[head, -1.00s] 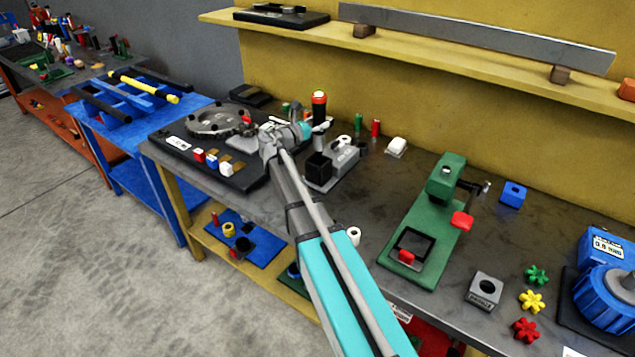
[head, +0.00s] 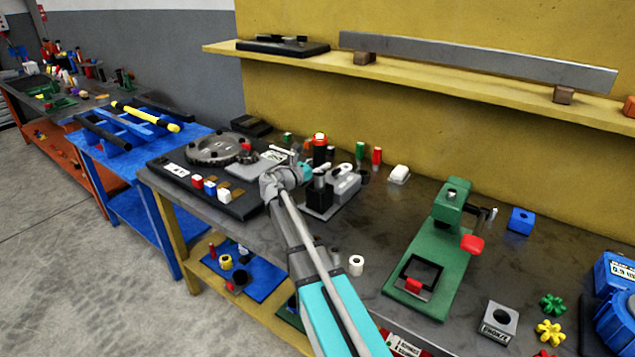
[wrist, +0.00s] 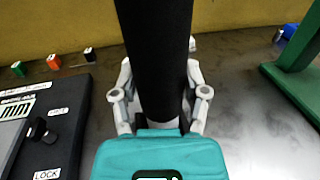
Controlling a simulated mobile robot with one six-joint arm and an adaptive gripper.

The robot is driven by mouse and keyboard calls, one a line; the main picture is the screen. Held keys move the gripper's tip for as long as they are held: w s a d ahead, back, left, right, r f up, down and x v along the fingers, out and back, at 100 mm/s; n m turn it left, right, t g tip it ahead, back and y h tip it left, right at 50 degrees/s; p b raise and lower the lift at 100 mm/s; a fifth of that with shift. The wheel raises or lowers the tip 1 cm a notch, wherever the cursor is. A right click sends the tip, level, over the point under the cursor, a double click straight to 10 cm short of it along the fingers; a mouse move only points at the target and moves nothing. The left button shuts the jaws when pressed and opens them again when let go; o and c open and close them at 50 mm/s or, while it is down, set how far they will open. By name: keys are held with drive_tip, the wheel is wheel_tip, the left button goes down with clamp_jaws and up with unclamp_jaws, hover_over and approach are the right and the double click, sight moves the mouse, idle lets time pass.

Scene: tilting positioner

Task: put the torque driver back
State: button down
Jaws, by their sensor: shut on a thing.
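The torque driver (head: 320,147) has a black handle with an orange band and a red top. It stands about upright in the head view. In the wrist view its black body (wrist: 158,45) fills the middle, between the fingers. My gripper (head: 304,172) is shut on it; the fingers show on both sides in the wrist view (wrist: 160,100). A black square holder (head: 319,196) on a grey base stands right below the driver in the head view. The driver's lower end is hidden by my gripper, so I cannot tell whether it is inside the holder.
A dark fixture with a round plate (head: 215,150) lies to the left. Small green and red pieces (head: 376,156) stand behind. A green press (head: 437,250) is at right.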

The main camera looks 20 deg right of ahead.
sight(316, 176)
drive_tip(key=shift+f, duration=0.35)
drive_tip(key=shift+f+b, duration=1.75)
drive_tip(key=shift+b, duration=0.25)
drive_tip(key=shift+f, duration=0.15)
drive_tip(key=shift+c, duration=0.5)
unclamp_jaws()
drive_tip(key=shift+r, duration=0.2)
drive_tip(key=v, duration=1.2)
drive_tip(key=shift+f, duration=0.1)
drive_tip(key=shift+s, duration=0.15)
